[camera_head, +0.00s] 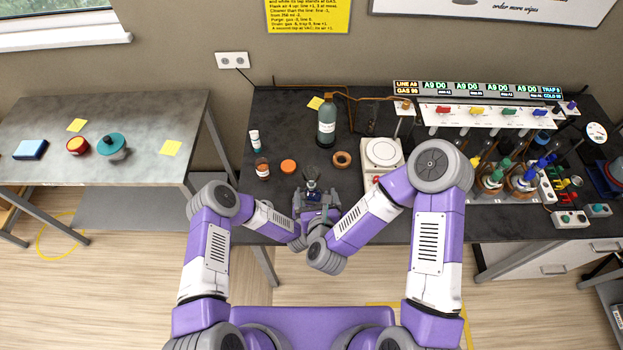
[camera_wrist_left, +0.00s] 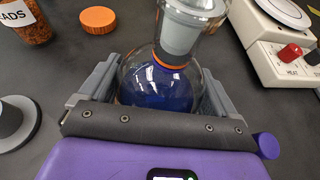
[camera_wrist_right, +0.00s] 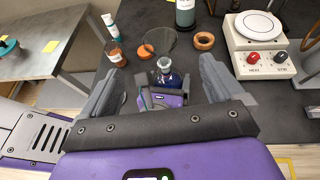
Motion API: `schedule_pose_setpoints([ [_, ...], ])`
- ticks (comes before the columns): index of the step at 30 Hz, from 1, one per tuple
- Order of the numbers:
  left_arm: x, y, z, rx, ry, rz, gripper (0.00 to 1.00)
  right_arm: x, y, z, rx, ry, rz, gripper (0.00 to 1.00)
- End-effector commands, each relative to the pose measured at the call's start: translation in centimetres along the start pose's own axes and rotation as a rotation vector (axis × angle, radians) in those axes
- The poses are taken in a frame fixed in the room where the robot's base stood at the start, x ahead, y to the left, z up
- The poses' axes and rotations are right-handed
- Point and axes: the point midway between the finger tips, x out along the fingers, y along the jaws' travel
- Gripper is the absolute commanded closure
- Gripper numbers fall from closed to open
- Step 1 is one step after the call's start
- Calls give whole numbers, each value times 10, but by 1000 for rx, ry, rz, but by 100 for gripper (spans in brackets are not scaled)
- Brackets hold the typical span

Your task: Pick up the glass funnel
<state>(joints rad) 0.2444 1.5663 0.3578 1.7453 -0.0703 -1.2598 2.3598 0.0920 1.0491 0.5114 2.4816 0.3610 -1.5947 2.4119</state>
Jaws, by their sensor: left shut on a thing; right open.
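A clear glass funnel (camera_wrist_right: 160,41) stands upright, wide end up, in the neck of a round flask with dark blue contents; the funnel also shows in the head view (camera_head: 311,173). My left gripper (camera_wrist_left: 157,78) is shut on the round flask (camera_wrist_left: 150,88), one finger on each side of its body. An orange ring shows around the neck in the left wrist view, and the top is cut off there. My right gripper (camera_wrist_right: 161,70) is open and empty, its fingers apart, behind the left gripper and flask. The flask is small and partly hidden in the head view.
On the dark bench stand an orange lid (camera_head: 288,167), a beads jar (camera_head: 262,169), a white tube (camera_head: 254,140), a large bottle (camera_head: 326,128), a cork ring (camera_head: 342,159) and a hot plate (camera_head: 382,153). Glassware crowds the right. A grey side table (camera_head: 120,175) stands left.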

Motion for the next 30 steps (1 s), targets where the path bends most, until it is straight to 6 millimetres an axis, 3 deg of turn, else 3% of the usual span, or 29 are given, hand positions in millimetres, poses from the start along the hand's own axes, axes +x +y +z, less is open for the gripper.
schedule_pose_setpoints([
  [12,0,0,1,0,-2,0,46,58,2,3,23,-11,-1,5],
  [17,0,0,1,0,-1,0,46,68,2,2,22,-9,1,5],
  [30,0,0,1,0,-1,0,46,118,-1,1,21,-9,0,5],
])
